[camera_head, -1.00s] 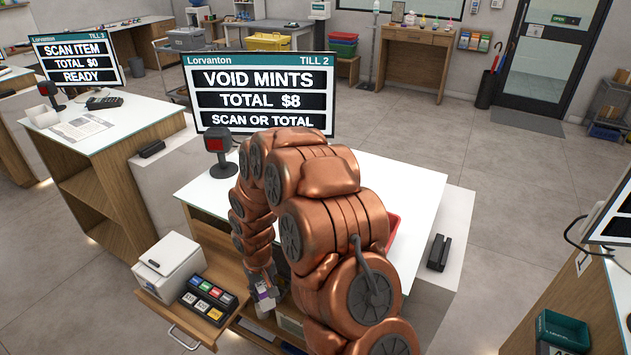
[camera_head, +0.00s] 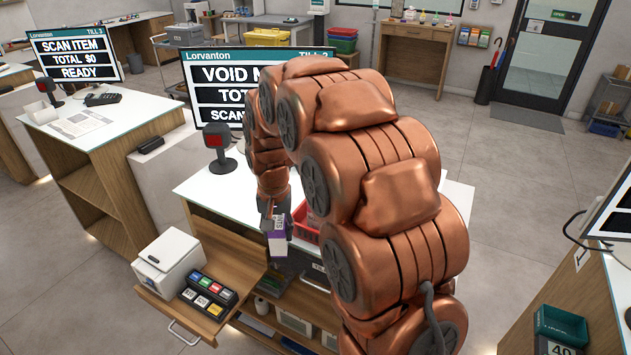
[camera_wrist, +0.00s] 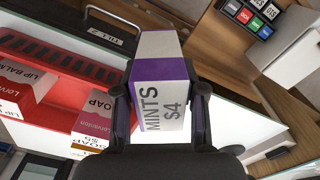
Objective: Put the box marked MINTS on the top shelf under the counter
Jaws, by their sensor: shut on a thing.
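The box marked MINTS (camera_wrist: 160,112) is white, grey and purple, with "MINTS $4" facing the wrist camera. My gripper (camera_wrist: 158,92) is shut on it, with a dark finger on each side. In the head view the box (camera_head: 278,243) hangs from my gripper (camera_head: 274,222) at the counter's near edge, beside the red basket (camera_head: 303,228). Below, the open wooden shelving under the counter (camera_head: 258,308) shows in part, with bins and small items in it. My arm hides its right part and much of the countertop.
An open drawer (camera_head: 178,318) with a white printer (camera_head: 168,262) and a coloured keypad (camera_head: 208,294) juts out left of the shelving. A scanner (camera_head: 219,150) stands on the counter before the partly hidden till screen (camera_head: 215,95). Soap (camera_wrist: 92,120) and lip balm (camera_wrist: 22,88) boxes are at the basket.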

